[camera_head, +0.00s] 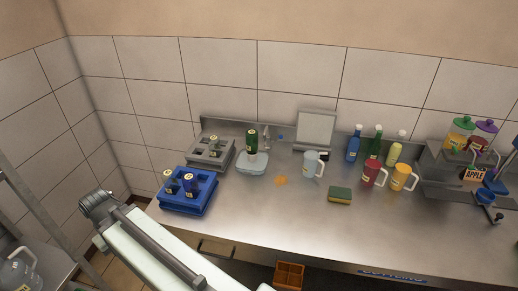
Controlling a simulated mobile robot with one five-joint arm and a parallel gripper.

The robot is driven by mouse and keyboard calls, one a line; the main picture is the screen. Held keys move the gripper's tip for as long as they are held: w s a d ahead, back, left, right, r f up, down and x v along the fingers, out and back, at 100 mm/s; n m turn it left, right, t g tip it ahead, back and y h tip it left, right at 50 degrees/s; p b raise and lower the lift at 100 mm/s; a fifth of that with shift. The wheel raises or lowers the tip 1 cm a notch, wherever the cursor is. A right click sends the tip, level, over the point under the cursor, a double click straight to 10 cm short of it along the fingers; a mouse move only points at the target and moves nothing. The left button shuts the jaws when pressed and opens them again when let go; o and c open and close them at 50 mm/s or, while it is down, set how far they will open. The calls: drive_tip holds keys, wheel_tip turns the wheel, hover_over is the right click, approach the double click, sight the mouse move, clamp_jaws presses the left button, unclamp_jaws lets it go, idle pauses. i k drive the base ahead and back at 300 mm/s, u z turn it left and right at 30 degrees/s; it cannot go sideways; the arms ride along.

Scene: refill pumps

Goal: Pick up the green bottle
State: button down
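A dark green bottle (251,141) with a round pale label stands upright at a shallow pale dish (254,164) near the wall; I cannot tell if it is in the dish or behind it. Another green bottle (376,143), with a narrow neck and a light top, stands upright at the back right between a blue bottle (353,145) and a pale yellow-green bottle (394,149). Part of my arm shows at the lower left, apart from all the bottles. My gripper cannot be made out in this view.
A blue crate (206,197) with dark bottles and a grey rack (203,150) stand at the left. A clear jug (311,163), red jug (374,174), yellow jug (402,178) and sponge (340,195) occupy the right half. The front middle of the steel counter (270,215) is clear.

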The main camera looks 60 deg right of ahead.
sight(251, 135)
drive_tip(key=u, duration=1.9)
drive_tip(key=i, duration=1.15)
drive_tip(key=z, duration=4.2)
drive_tip(key=i, duration=1.05)
